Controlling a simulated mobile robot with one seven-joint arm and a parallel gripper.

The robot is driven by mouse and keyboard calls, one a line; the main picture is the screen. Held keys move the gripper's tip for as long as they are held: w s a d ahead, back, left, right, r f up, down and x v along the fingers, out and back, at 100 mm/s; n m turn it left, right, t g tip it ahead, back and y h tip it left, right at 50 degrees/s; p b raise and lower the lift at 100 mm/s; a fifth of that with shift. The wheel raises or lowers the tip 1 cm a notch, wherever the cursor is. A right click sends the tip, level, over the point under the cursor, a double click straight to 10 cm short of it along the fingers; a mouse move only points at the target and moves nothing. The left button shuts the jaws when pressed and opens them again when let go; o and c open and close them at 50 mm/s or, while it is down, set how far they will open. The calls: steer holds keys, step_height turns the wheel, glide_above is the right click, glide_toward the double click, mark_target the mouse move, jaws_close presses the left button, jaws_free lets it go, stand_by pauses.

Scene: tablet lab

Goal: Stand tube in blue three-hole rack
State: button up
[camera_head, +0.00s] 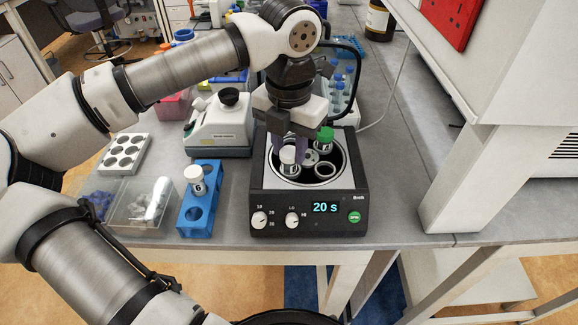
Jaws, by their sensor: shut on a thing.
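The blue three-hole rack (187,221) stands near the table's front edge. A white-capped tube (195,181) stands in its rear hole, and the two holes in front of it look empty. Right of the rack is a black-and-grey centrifuge (262,206) with its rotor exposed and "20 s" on its display. My gripper (289,151) reaches down into the centrifuge and is shut on a white-capped tube (288,168) at the left of the rotor. The fingers partly hide this tube, and I cannot tell if it is clear of its slot. A green-capped tube (325,140) sits in the rotor's back right.
Clear bins (126,212) and a white well block (124,155) lie left of the rack. A white device (219,134) with a black knob stands behind it. A large white machine (474,150) stands at right. The counter between centrifuge and machine is free.

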steer(key=shift+r+p, duration=1.55)
steer(key=shift+r, duration=1.6)
step_height(320, 180, up, 4)
steer(key=shift+r+p, duration=0.1)
steer(key=shift+p, duration=1)
steer(key=shift+a, duration=0.1)
steer(key=w+a, duration=0.4)
steer(key=a, duration=1.3)
steer(key=shift+a, duration=0.4)
steer(key=shift+w, duration=0.1)
step_height(320, 180, down, 4)
steer(key=b, duration=0.3)
steer(key=shift+b, duration=0.35)
